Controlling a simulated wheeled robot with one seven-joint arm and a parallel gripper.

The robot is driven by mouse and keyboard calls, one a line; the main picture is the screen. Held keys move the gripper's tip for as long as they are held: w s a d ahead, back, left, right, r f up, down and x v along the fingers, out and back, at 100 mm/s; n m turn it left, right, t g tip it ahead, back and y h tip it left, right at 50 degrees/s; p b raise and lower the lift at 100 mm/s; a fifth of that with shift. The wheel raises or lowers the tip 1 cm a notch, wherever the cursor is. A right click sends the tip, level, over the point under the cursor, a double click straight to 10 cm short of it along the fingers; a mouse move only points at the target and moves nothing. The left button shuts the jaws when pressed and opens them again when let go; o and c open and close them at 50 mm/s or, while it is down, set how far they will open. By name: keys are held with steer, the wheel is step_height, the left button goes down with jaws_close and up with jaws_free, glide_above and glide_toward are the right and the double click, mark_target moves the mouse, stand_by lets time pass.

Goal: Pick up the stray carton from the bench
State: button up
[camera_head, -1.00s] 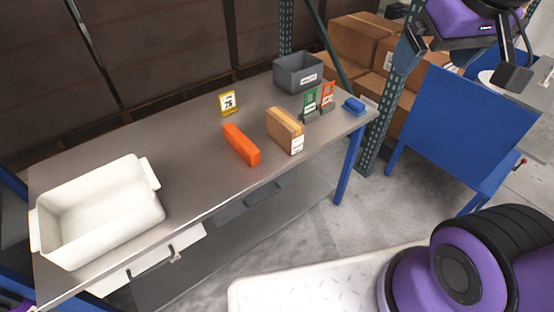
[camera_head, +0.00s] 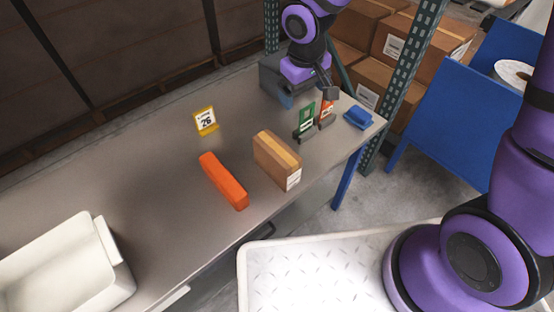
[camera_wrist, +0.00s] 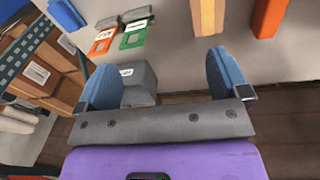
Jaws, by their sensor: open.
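The carton (camera_head: 277,160) is a small brown box with a tan tape strip and a white label on its end. It stands on the grey metal bench (camera_head: 150,170), right of an orange block. In the wrist view the carton (camera_wrist: 207,16) shows at the top edge, beyond the fingers and partly cut off. My gripper (camera_wrist: 163,75) is open, its two blue fingers spread with nothing held. In the head view my gripper (camera_head: 308,93) hangs over the far right part of the bench, behind and right of the carton, apart from it.
An orange block (camera_head: 223,181) lies left of the carton. A yellow-framed number sign (camera_head: 205,121), green sign (camera_head: 305,119), red sign (camera_head: 327,112) and blue item (camera_head: 358,117) stand nearby. A white tub (camera_head: 60,270) sits at left.

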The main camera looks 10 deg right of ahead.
steer(key=n+g, duration=0.1)
glide_above(277, 148)
steer(key=shift+y, duration=0.3)
step_height(277, 148, down, 9)
steer(key=shift+w+f, duration=0.15)
steer(key=shift+f, duration=0.05)
step_height(277, 148, down, 5)
steer(key=shift+a+f, duration=0.1)
steer(key=shift+a, duration=0.05)
steer(key=shift+f, duration=3)
steer(key=shift+c, duration=0.4)
steer(key=c, duration=1.2)
steer(key=shift+r, duration=0.15)
